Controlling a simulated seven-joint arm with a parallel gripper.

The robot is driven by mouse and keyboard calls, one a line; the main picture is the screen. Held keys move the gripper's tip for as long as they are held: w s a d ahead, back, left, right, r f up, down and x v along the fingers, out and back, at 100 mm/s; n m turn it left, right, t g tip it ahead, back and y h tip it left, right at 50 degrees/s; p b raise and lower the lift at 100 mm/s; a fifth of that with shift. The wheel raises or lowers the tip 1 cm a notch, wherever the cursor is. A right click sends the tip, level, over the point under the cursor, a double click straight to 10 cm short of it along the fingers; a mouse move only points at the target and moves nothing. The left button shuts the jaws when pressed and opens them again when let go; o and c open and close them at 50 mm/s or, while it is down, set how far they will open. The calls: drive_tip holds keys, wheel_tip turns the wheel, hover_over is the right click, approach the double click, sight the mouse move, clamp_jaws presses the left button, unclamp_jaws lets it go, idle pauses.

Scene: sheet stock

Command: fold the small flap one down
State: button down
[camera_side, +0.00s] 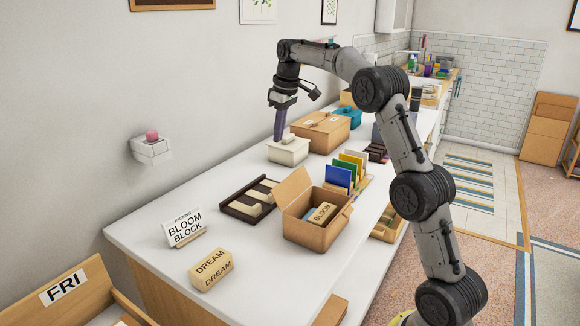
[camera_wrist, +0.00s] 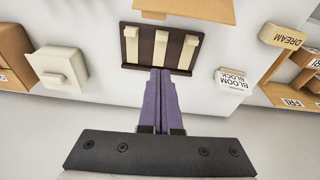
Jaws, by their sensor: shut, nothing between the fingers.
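An open cardboard box (camera_side: 306,236) stands on the white counter with a block marked BLOOM (camera_side: 321,213) inside. One flap (camera_side: 292,190) stands up at its left side; I cannot tell which flap is small flap one. In the wrist view only a piece of cardboard (camera_wrist: 200,9) shows at the top edge, cut off by the frame. My gripper (camera_side: 277,138) has long purple fingers pointing down, near the cream lidded box and behind the cardboard box. In the wrist view my gripper (camera_wrist: 160,72) is shut, its fingertips overlapping the dark tray's edge. It holds nothing.
A dark tray (camera_side: 230,207) with cream bars lies left of the cardboard box. A cream box (camera_side: 287,151), a closed brown box (camera_side: 320,131) and a rack of coloured cards (camera_side: 340,178) stand behind. A sign card (camera_side: 184,229) and a DREAM block (camera_side: 210,269) are in front.

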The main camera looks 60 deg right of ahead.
sight(291, 187)
wheel_tip(291, 187, down, 11)
drive_tip(key=s+d, duration=0.2)
drive_tip(key=shift+s+r, duration=0.2)
idle(0.4)
idle(0.4)
drive_tip(key=shift+s+r, duration=0.2)
